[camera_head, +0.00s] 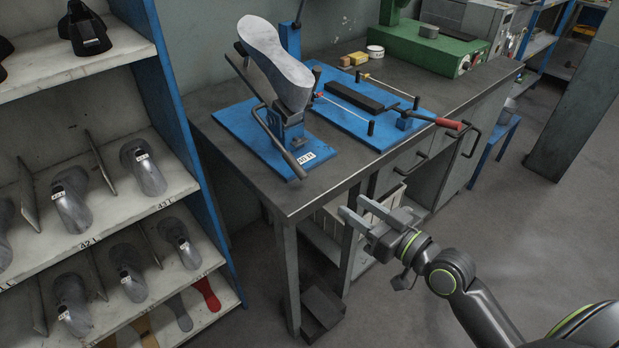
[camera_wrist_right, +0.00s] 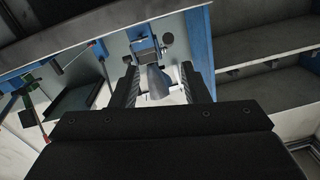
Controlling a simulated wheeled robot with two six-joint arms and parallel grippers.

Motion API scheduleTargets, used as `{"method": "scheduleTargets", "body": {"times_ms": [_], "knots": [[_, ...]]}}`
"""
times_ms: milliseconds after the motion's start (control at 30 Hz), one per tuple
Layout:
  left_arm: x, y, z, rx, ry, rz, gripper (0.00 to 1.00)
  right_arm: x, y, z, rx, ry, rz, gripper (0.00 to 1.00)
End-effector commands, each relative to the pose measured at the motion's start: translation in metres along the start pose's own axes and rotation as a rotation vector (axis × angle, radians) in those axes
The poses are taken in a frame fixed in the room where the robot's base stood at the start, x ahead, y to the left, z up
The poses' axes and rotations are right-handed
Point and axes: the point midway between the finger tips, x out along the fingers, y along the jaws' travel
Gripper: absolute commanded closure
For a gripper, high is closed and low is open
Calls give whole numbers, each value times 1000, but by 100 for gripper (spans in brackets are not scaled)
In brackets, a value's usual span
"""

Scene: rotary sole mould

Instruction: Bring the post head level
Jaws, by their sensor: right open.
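A grey sole-shaped last (camera_head: 275,55) sits on a blue post (camera_head: 287,130) at the left of the workbench. Its sole face leans steeply, so the head stands tilted, not level. A dark bar with a grip (camera_head: 292,160) slants down in front of the post, and a label reads 40 R. My right gripper (camera_head: 360,208) is open and empty in front of the bench edge, well apart from the post. In the right wrist view, the grey last (camera_wrist_right: 156,82) shows beyond and between the open fingers. My left gripper is out of view.
A second blue plate (camera_head: 355,125) holds a black pad and a red-handled lever (camera_head: 445,123). A green machine (camera_head: 430,45) stands at the back right. A shelf rack (camera_head: 190,110) with several lasts borders the bench on the left.

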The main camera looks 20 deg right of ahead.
Motion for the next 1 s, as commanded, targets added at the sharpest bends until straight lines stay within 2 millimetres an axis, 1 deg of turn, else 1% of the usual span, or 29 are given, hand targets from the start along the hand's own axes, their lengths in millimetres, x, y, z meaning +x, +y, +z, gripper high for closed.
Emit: {"method": "scheduleTargets", "body": {"times_ms": [67,167,267,367,667,800,1000], "knots": [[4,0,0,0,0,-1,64,-2,-8,-6,-5,17,-24,59],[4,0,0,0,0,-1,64,1,-12,-10,-5,24,-32,59],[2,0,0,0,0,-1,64,9,-12,-11,-4,26,-31,59],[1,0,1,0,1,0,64,24,-12,-12,-1,27,-31,59],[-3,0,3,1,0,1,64,84,-14,-13,-2,25,-32,59],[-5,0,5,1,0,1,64,114,-15,-14,-2,24,-31,59],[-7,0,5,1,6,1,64,150,-16,-13,-2,22,-31,59]]}}
